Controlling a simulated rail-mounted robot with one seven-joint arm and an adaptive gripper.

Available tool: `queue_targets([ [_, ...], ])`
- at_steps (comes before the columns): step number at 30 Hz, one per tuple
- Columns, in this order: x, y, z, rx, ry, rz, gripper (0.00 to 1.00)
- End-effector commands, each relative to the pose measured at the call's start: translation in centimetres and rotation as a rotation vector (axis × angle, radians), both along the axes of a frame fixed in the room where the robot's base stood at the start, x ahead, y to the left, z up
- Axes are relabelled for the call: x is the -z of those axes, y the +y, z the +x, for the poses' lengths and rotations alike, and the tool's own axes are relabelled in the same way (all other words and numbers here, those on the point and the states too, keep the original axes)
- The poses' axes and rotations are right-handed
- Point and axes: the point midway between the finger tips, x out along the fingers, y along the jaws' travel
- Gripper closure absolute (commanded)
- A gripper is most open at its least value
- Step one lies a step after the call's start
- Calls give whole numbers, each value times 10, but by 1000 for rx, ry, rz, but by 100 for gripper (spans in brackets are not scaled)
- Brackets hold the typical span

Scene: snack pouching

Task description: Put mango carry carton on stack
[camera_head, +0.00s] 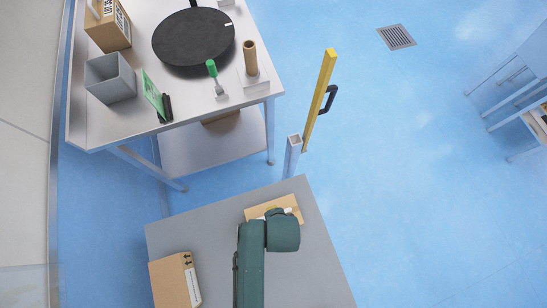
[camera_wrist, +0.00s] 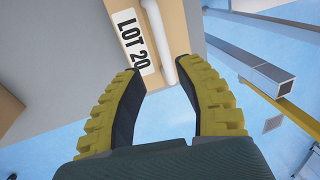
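A tan carton (camera_head: 262,211) lies on the grey surface (camera_head: 190,232), partly hidden under my arm. In the wrist view, a tan carton (camera_wrist: 85,100) shows a white label reading "LOT 20" and a white bar-like handle (camera_wrist: 158,35). My gripper (camera_wrist: 160,70) has its yellow-backed fingers apart, with the handle's end showing between them. I cannot tell whether either finger touches it. My gripper's fingers are hidden in the head view. Another labelled carton (camera_head: 172,284) lies at the left of the grey surface. No mango marking is readable, and I cannot identify a stack.
A steel table (camera_head: 185,112) holds a handled carton (camera_head: 112,30), a grey bin (camera_head: 108,79), a black round plate (camera_head: 193,37) and small items. A post with a yellow bar (camera_head: 321,95) stands beyond the grey surface. Bare grey room lies left of my arm.

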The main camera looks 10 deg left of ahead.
Motion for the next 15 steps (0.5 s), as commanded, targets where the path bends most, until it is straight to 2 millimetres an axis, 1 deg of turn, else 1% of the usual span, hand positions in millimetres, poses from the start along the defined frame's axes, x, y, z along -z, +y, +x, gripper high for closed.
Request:
queue_targets([
  [1,-12,-1,-2,0,-1,1,65],
  [3,-22,-2,-4,0,-1,1,65],
  [5,-27,-3,-5,0,0,0,65],
  [8,-31,-4,-6,0,1,0,65],
  [13,-31,-4,-6,0,1,-1,65],
  [15,-36,-4,0,-9,-22,1,65],
])
